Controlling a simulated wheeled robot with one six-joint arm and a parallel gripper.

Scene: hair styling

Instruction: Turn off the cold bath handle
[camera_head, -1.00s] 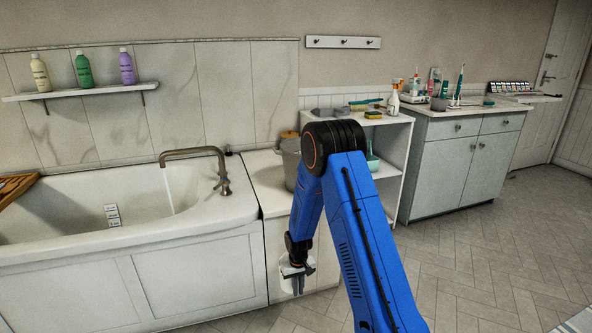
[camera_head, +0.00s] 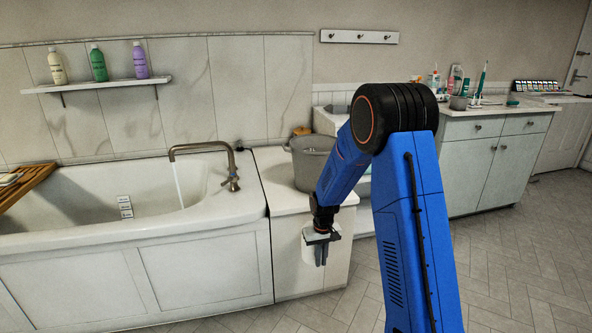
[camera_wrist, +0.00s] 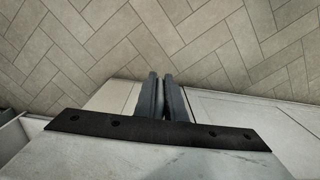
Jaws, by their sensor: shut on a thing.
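The bath tap (camera_head: 205,148) has a bronze arched spout at the right end of the white bathtub (camera_head: 130,235). Thin water (camera_head: 178,188) runs from it. Small handles (camera_head: 232,184) sit at the foot of the tap; I cannot tell which is cold. My gripper (camera_head: 321,262) points down in front of the white bench, to the right of the tap and apart from it. In the wrist view its dark fingers (camera_wrist: 164,76) are almost together, over the floor. What they hold is too small to make out. The tap is not in the wrist view.
A grey bucket (camera_head: 311,165) stands on the white bench (camera_head: 283,208) beside the tub. A wooden tray (camera_head: 22,187) lies across the tub's left side. A wall shelf (camera_head: 110,85) holds three bottles. A grey cabinet (camera_head: 490,165) stands at right. The herringbone floor (camera_head: 490,255) is clear at right.

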